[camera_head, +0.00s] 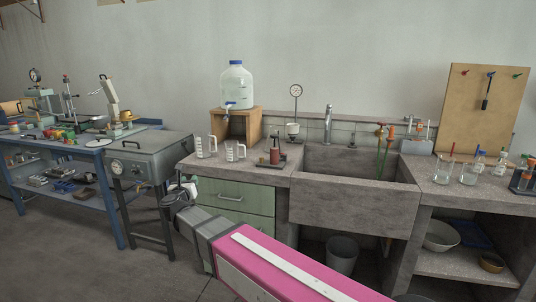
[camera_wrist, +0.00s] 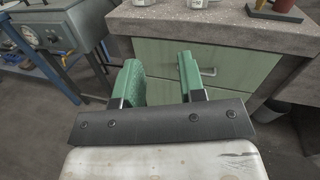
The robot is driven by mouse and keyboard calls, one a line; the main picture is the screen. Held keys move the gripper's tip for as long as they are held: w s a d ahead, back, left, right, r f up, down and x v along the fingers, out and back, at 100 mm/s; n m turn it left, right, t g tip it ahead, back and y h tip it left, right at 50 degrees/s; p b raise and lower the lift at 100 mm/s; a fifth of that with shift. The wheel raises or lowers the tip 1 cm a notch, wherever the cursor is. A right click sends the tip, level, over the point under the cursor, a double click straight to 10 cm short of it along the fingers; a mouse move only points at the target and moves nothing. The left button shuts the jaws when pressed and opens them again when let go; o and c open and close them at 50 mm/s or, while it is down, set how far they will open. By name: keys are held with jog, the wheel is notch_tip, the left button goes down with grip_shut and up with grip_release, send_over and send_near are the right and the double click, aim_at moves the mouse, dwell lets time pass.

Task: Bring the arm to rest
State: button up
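My gripper (camera_wrist: 160,66) shows in the wrist view with its two green fingers apart and nothing between them. Beyond the fingers are the green drawers (camera_wrist: 155,55) under the concrete bench (camera_wrist: 225,22). In the head view my pink and grey arm reaches from the bottom right toward the middle left. My gripper (camera_head: 179,192) is small there, in front of the bench's left end, by the green drawers (camera_head: 235,199). It is below the level of the bench top and appears free of any object.
A grey metal box on legs (camera_head: 148,160) stands left of my gripper, beside a blue workbench (camera_head: 62,195) with tools. Glass measuring jugs (camera_head: 235,151), a sink (camera_head: 350,190) and beakers (camera_head: 444,171) are on the bench. A bucket (camera_head: 342,254) stands underneath. Floor shows in front.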

jog(key=w+d+f+n+g+y, duration=0.2)
jog(key=d+f+n+g+y, duration=0.15)
jog(key=d+f+n, duration=0.65)
jog(key=w+d+f+n+g+y, duration=0.1)
jog(key=d+f+n+g+y, duration=0.35)
jog(key=d+n, duration=0.95)
jog(key=s+d+f+n+g+h, duration=0.2)
jog(key=s+d+f+n+g, duration=0.1)
jog(key=d, duration=0.5)
jog(key=s+d+f+n+g+h, duration=0.3)
jog(key=s+d+f, duration=0.3)
jog(key=d, duration=0.2)
jog(key=s+d+f+n+g+h, duration=0.2)
jog(key=s+d+f+n+g, duration=0.1)
jog(key=d, duration=0.5)
notch_tip(320, 180, down, 2)
jog(key=s+n, duration=0.1)
jog(key=s, duration=0.1)
jog(key=shift+s+d+g, duration=0.3)
jog(key=shift+s+g, duration=0.05)
jog(key=shift+g, duration=0.05)
